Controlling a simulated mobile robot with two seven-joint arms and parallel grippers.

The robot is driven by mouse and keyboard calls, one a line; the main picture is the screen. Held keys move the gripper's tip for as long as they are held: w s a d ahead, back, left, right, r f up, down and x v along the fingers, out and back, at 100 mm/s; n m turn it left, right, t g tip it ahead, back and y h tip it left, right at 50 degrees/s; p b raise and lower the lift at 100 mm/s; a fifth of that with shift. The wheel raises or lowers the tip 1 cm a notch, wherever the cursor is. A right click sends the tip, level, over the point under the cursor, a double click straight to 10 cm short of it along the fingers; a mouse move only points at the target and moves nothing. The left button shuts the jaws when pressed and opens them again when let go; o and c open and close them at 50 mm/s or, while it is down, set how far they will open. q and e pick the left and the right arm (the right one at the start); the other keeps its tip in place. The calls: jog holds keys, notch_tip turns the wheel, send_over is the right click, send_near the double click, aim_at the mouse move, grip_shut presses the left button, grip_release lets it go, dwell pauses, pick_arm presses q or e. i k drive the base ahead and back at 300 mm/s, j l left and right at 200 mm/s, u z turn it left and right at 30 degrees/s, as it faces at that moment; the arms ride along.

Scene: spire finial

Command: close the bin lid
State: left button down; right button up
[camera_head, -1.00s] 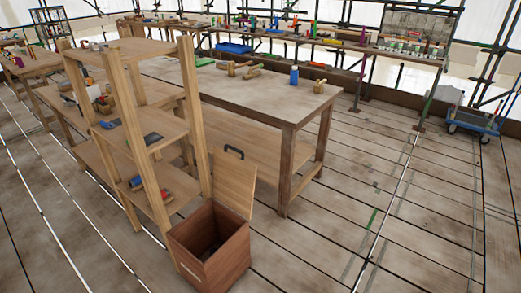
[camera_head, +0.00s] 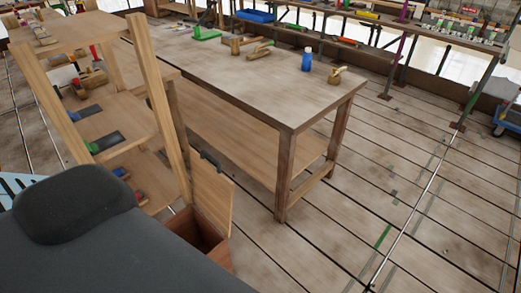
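The wooden bin (camera_head: 216,252) stands on the floor beside the open shelf. Its lid (camera_head: 212,193) is up, standing roughly upright at the bin's back edge, with a dark handle (camera_head: 210,158) near its top. A large dark grey rounded part, which seems to be mine, covers the lower left and hides the front and left of the bin. Neither gripper shows in the head view.
A wooden shelf unit (camera_head: 146,85) with tools stands left of the bin. A large workbench (camera_head: 262,82) with a blue bottle (camera_head: 307,60) and wooden tools stands behind it. The plank floor (camera_head: 330,245) to the right is clear.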

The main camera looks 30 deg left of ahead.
aim_at(213, 192)
jog(key=i+l+u, duration=0.15)
jog(key=i, duration=0.5)
jog(key=i+l+u, duration=0.15)
jog(key=i, duration=0.5)
jog(key=i+l+u, duration=0.1)
jog(key=i+u, duration=0.15)
jog(key=u, duration=0.25)
jog(key=i+l+u, duration=0.2)
jog(key=u, duration=0.3)
jog(key=i+l+u, duration=0.3)
jog(key=u, duration=0.2)
jog(key=i+l+u, duration=0.1)
jog(key=l+u, duration=0.35)
jog(key=i+l+u, duration=0.1)
jog(key=l+u, duration=0.2)
jog(key=u, duration=0.2)
jog(key=l+u, duration=0.5)
